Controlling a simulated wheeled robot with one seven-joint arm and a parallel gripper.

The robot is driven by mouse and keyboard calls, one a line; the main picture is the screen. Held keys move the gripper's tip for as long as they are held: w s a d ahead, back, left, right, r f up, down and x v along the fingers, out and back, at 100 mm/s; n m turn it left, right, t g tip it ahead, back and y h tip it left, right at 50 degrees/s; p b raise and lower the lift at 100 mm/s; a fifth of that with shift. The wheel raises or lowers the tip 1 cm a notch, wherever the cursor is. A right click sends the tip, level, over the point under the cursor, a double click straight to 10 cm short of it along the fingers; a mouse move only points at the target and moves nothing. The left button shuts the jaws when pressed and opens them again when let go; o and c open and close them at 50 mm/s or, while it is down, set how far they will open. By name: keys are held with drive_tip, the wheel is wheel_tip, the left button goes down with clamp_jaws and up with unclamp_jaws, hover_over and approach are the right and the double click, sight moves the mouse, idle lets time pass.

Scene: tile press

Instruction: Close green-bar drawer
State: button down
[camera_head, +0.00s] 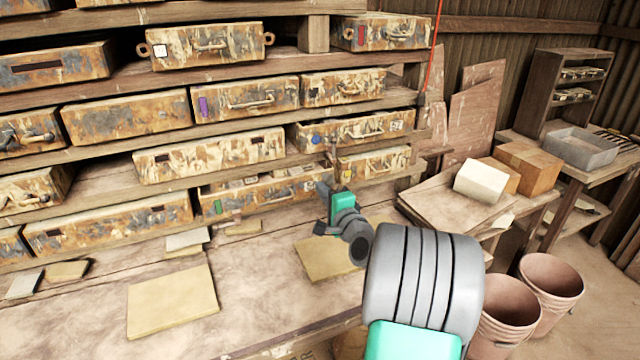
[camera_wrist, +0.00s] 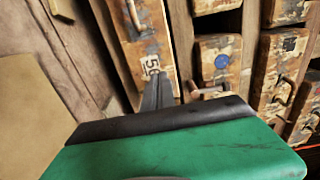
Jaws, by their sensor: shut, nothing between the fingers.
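The green-bar drawer (camera_head: 265,194) is in the lower middle of the shelves in the head view, a rusty, mottled box with a small green bar at the left of its front. It stands out from its shelf, and its open top shows pieces inside. My gripper (camera_head: 323,190) is at the right end of this drawer, fingers together and empty. I cannot tell whether it touches the drawer, and it hides part of that end. In the wrist view my gripper (camera_wrist: 157,90) has its dark fingers pointing toward drawer fronts. The green bar does not show there.
A blue-dot drawer (camera_head: 355,131) juts out just above my gripper. A yellow-marked drawer (camera_head: 375,165) is close on the right. Flat tiles (camera_head: 172,300) lie on the workbench (camera_head: 255,285) below. A side table with boxes (camera_head: 527,167) and buckets (camera_head: 551,283) stand right.

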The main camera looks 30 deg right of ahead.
sight(316, 179)
drive_tip(key=shift+w+d, duration=0.15)
drive_tip(key=shift+w, duration=0.8)
drive_tip(key=shift+w+d+r, duration=0.1)
drive_tip(key=shift+w+d, duration=0.1)
drive_tip(key=shift+w, duration=0.85)
drive_tip(key=shift+r, duration=0.2)
